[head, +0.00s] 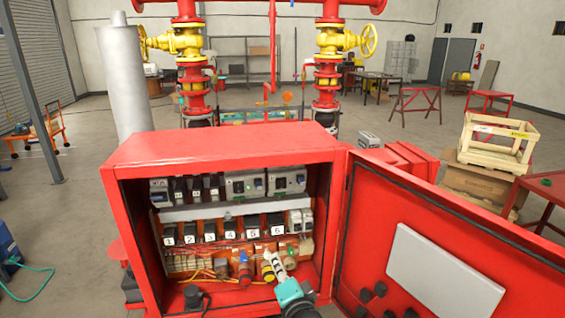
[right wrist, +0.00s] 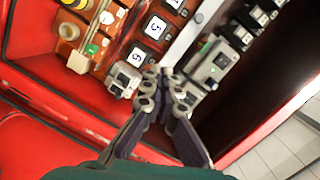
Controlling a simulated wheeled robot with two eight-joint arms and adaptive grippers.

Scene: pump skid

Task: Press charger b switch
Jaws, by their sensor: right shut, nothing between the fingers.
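The open red cabinet (head: 225,150) holds the electrical parts. Two larger grey units (head: 287,181) sit at the right of its top row; one shows in the right wrist view (right wrist: 212,62). I cannot read a label that marks charger b, so I cannot tell which switch it is. My right gripper (head: 268,257) is shut and empty, low in the cabinet's right half in the head view. In the right wrist view its fingertips (right wrist: 164,76) lie between the block labelled 6 (right wrist: 137,57) and the grey units; contact cannot be told. My left gripper is not in view.
Numbered black blocks (head: 230,231) form the middle row. A red knob-like part (head: 244,270) stands beside my right gripper. The cabinet door (head: 390,225) stands open at the right, with black knobs (head: 366,295) low on it. The cabinet's side walls limit sideways room.

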